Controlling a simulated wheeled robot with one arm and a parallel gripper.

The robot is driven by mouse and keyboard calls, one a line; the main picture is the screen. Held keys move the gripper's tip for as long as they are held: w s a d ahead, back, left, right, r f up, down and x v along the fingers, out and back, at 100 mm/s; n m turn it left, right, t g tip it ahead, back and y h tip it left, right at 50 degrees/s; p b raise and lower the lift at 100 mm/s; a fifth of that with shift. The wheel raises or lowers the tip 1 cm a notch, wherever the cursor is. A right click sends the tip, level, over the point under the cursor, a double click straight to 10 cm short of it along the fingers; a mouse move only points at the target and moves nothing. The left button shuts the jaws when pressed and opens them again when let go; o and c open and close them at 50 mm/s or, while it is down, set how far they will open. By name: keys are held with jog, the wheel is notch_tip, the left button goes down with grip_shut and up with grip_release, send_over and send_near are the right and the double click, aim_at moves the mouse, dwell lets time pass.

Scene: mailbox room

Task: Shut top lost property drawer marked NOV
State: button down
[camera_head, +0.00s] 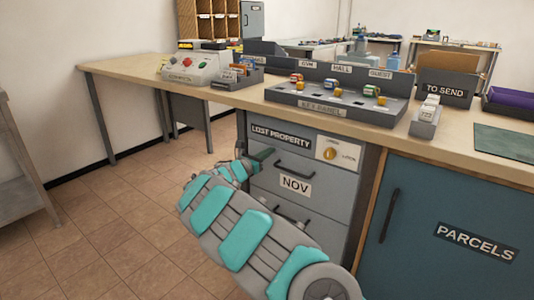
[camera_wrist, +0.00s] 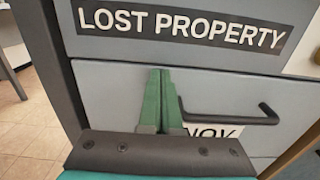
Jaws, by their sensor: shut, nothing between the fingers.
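The top lost property drawer (camera_head: 335,180) is grey, with a dark bar handle (camera_head: 294,170) and a white NOV label (camera_head: 296,188). It sits under the LOST PROPERTY sign (camera_head: 281,137). Its front looks flush or nearly flush with the cabinet; a small gap cannot be ruled out. My gripper (camera_head: 264,155) is shut and empty at the upper left of the drawer front. In the wrist view the green fingers (camera_wrist: 161,82) point at the drawer front (camera_wrist: 115,85), just left of the handle (camera_wrist: 232,118). Contact cannot be told. The NOV label (camera_wrist: 212,132) is partly hidden by my gripper.
A lower drawer handle (camera_head: 290,216) shows partly behind my arm. The blue PARCELS door (camera_head: 450,205) is at right. The worktop (camera_head: 230,97) overhangs above, with a key panel (camera_head: 335,105). Open tiled floor (camera_head: 110,235) lies left.

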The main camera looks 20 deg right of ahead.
jog(key=shift+d+r, duration=0.1)
jog(key=shift+r, duration=0.15)
jog(key=v, duration=1.4)
jog(key=shift+f+b, duration=0.2)
jog(key=shift+b, duration=0.2)
